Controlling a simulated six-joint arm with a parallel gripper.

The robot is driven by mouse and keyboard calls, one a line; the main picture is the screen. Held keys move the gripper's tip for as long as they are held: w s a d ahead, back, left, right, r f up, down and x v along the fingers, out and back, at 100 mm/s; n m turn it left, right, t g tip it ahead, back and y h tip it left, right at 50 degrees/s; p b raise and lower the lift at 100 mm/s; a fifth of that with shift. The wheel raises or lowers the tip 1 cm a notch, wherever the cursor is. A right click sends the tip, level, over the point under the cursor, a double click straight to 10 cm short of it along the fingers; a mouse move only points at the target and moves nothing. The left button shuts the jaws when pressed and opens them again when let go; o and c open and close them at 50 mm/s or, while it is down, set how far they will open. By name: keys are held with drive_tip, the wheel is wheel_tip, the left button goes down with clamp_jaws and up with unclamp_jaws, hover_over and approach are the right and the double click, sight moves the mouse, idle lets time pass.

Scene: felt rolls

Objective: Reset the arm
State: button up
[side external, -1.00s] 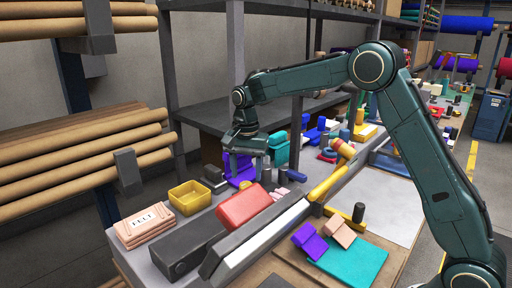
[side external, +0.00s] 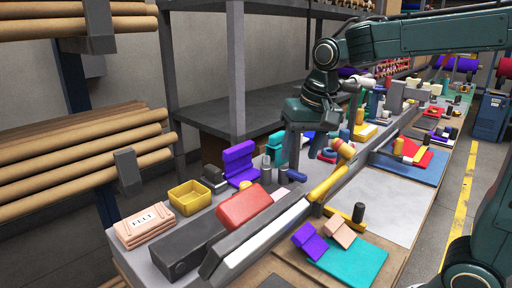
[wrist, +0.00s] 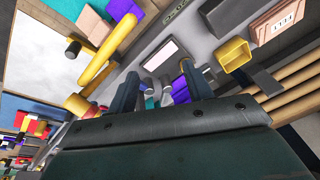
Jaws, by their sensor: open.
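My gripper (side external: 304,150) hangs over the bench right of the purple folded felt (side external: 238,162), its jaws apart with nothing visibly held. In the side view it overlaps the teal felt (side external: 280,152) behind it; I cannot tell its exact height above the bench. In the wrist view my gripper (wrist: 160,92) shows two dark fingers apart, with purple, teal and grey items visible beyond them. My forearm runs in from the upper right.
A yellow-handled tool (side external: 328,182) lies near the middle. Purple and pink pieces rest on a teal sheet (side external: 352,264). Shelf posts (side external: 237,80) rise behind.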

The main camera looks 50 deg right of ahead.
drive_tip(key=s+f+n+t, duration=0.2)
drive_tip(key=s+n, duration=0.4)
drive_tip(key=s, duration=1.1)
drive_tip(key=shift+s+f+t, duration=0.25)
drive_tip(key=shift+s+t, duration=0.05)
drive_tip(key=shift+t, duration=0.1)
drive_tip(key=shift+a, duration=0.1)
